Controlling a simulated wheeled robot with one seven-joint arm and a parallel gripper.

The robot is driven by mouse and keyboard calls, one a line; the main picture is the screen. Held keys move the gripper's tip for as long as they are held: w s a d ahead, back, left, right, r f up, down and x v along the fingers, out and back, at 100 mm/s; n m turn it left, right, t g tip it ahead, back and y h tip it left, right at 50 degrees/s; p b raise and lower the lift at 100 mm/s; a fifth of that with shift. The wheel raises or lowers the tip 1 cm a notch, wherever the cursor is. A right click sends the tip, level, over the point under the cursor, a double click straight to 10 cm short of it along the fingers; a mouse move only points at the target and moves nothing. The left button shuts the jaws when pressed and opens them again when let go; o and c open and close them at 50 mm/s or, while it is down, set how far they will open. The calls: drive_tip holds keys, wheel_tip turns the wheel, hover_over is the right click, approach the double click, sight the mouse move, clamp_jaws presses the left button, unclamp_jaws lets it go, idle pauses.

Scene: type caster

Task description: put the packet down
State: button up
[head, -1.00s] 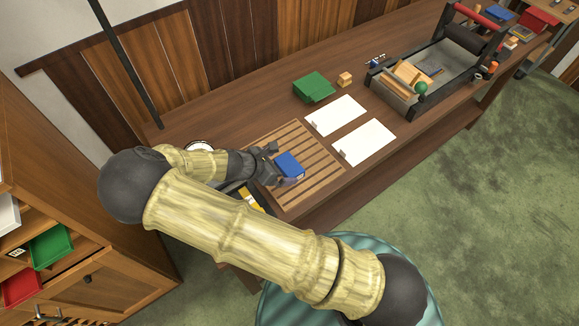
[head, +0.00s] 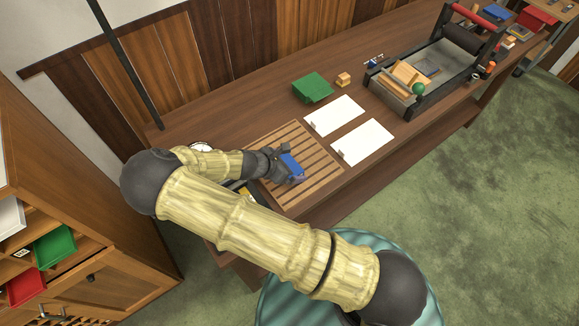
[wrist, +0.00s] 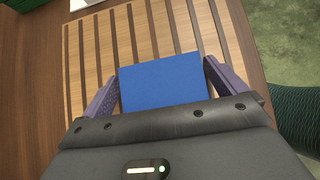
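The blue packet (head: 292,166) is at the slatted wooden board (head: 318,163) on the long bench. My gripper (head: 290,171) reaches it from the left. In the wrist view the packet (wrist: 162,82) lies between my two purple fingers (wrist: 165,88), one against each side edge, with no clear gap. The slatted board (wrist: 143,35) shows beyond and beside the packet. My gripper's body hides the packet's near end. I cannot tell whether the packet's underside touches the board.
Two white sheets (head: 334,115) (head: 362,142) lie right of the board. A green box (head: 312,87) and a small wooden block (head: 343,79) stand behind them. A dark open-topped carrier (head: 420,85) stands farther right. A cabinet with coloured trays (head: 54,245) stands at left.

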sight(289, 164)
drive_tip(key=c, duration=1.3)
drive_tip(key=shift+c, duration=0.2)
drive_tip(key=shift+r, duration=0.1)
drive_tip(key=shift+r+b, duration=0.9)
drive_tip(key=shift+r, duration=4.05)
